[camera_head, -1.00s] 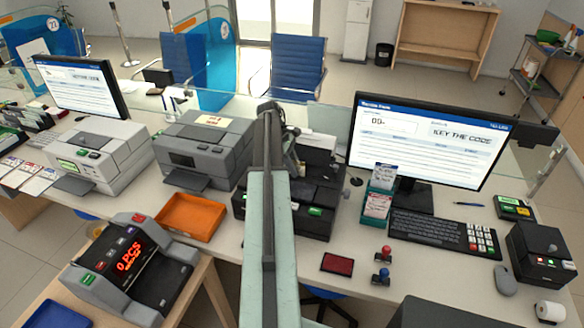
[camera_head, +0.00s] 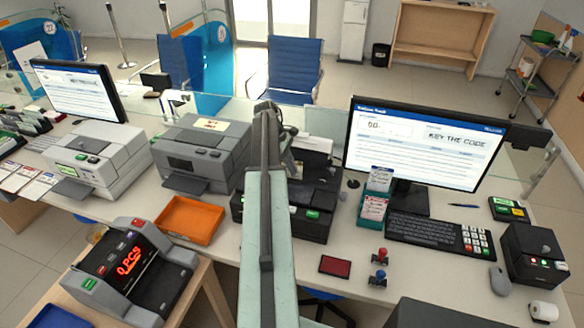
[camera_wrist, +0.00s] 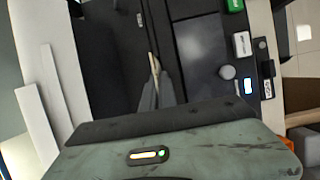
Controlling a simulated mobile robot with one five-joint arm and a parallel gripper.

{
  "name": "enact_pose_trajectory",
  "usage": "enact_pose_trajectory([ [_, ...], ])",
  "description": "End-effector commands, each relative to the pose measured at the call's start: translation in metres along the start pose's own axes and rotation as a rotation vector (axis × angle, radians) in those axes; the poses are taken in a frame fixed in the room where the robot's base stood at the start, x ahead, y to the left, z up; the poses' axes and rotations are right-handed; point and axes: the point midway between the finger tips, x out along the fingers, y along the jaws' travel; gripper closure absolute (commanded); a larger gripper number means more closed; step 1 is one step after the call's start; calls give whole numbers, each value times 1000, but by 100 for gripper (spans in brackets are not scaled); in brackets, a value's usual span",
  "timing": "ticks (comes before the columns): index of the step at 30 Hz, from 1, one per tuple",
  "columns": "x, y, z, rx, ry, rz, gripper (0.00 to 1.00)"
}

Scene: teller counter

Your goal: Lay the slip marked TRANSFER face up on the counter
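I cannot read the word TRANSFER on any slip. Printed slips (camera_head: 40,186) with coloured headings lie on the counter (camera_head: 215,240) at the far left. More printed cards stand in a teal holder (camera_head: 374,208) in front of the right monitor. My arm reaches away over the middle of the counter and hides part of the black printer (camera_head: 312,224). My gripper (camera_wrist: 154,72) points at a dark machine in the wrist view. Its narrow grey fingers look close together, with a thin pale strip at their tips. I cannot tell whether they hold it.
An orange tray (camera_head: 189,220), a grey printer (camera_head: 200,150) and a note counter (camera_head: 132,268) stand left of my arm. A glass screen runs behind.

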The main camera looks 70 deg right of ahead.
Motion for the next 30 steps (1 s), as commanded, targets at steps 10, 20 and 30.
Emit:
enact_pose_trajectory([
  [10, -22, 0, 9, 0, 0, 0, 100],
  [20, -39, 0, 16, 0, 0, 0, 100],
  [30, -57, 0, 24, 0, 0, 0, 100],
])
